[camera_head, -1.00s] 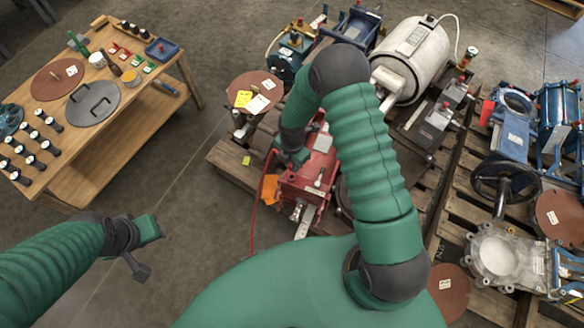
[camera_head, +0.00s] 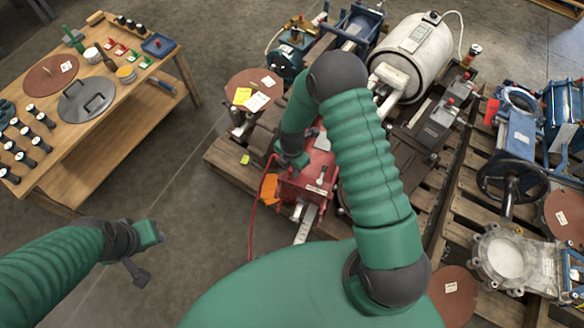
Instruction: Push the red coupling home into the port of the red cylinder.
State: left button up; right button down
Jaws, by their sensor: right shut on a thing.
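The red cylinder (camera_head: 316,180) lies on the pallet in the middle, partly hidden behind my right arm. My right gripper (camera_head: 291,160) is at its upper left side, shut on the red coupling at the end of a red hose (camera_head: 251,207). The coupling and the port are hidden by the gripper, so I cannot tell how far the coupling is in. My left gripper (camera_head: 142,254) is open and empty above the bare floor at the lower left.
A wooden bench (camera_head: 125,140) with discs, cups and small parts stands at the upper left. An orange tag (camera_head: 269,187) hangs beside the red cylinder. A white tank (camera_head: 409,62) and other machines crowd the pallets behind and right. The floor between bench and pallet is clear.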

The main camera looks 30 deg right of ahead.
jog(key=shift+d+f+p, duration=0.1)
jog(key=shift+p, duration=0.5)
dwell(1.8)
jog(key=shift+f, duration=0.5)
dwell(0.5)
jog(key=c, duration=1.2)
grip_release()
jog(key=shift+c, duration=0.2)
notch_tip(320, 180, up, 17)
jog(key=p, duration=0.6)
jog(key=shift+f, duration=0.15)
